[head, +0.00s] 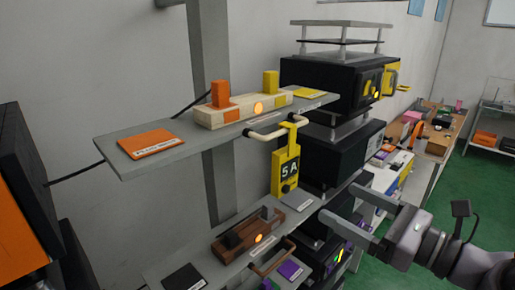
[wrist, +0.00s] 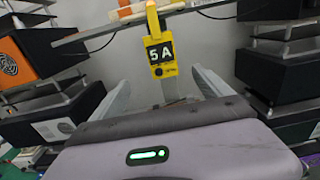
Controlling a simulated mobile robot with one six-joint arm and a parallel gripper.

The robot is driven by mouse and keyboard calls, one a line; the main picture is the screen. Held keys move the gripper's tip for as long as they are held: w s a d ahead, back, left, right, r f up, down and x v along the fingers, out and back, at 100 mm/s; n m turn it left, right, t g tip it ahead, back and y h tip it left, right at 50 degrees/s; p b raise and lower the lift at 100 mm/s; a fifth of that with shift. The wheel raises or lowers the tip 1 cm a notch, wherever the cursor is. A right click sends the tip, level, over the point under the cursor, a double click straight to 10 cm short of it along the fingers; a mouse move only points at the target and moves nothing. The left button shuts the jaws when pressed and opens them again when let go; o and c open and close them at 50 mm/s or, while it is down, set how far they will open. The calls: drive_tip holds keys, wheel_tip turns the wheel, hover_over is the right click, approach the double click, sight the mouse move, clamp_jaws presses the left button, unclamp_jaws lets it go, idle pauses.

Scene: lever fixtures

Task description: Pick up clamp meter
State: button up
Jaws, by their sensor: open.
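The clamp meter (head: 286,168) is yellow with a dark "5A" label. It hangs by its top hook from the pale handle (head: 266,133) on the front of the upper shelf. In the wrist view the clamp meter (wrist: 161,52) is upright, ahead of and above the space between my fingers. My gripper (head: 346,206) is open and empty, to the right of and a little below the meter in the head view, apart from it. In the wrist view my gripper (wrist: 165,88) shows its two grey fingers spread wide.
Stacked black boxes (head: 335,150) stand behind, close to my fingers. Green floor is open at right.

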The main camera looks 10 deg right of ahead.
sight(290, 175)
drive_tip(key=p+x, duration=0.1)
drive_tip(key=x, duration=0.5)
drive_tip(key=p+x, duration=0.1)
drive_tip(key=x, duration=0.6)
drive_tip(key=shift+w+d+f, duration=0.15)
drive_tip(key=shift+w+d, duration=0.05)
drive_tip(key=shift+d, duration=0.05)
drive_tip(key=x, duration=0.1)
drive_tip(key=p+x, duration=0.1)
drive_tip(key=x, duration=0.3)
drive_tip(key=shift+w+a+f, duration=0.15)
drive_tip(key=shift+w+f, duration=0.05)
drive_tip(key=shift+f, duration=0.1)
drive_tip(key=shift+s, duration=0.15)
drive_tip(key=shift+c, duration=1.1)
drive_tip(key=shift+r, duration=0.1)
drive_tip(key=c, duration=1.6)
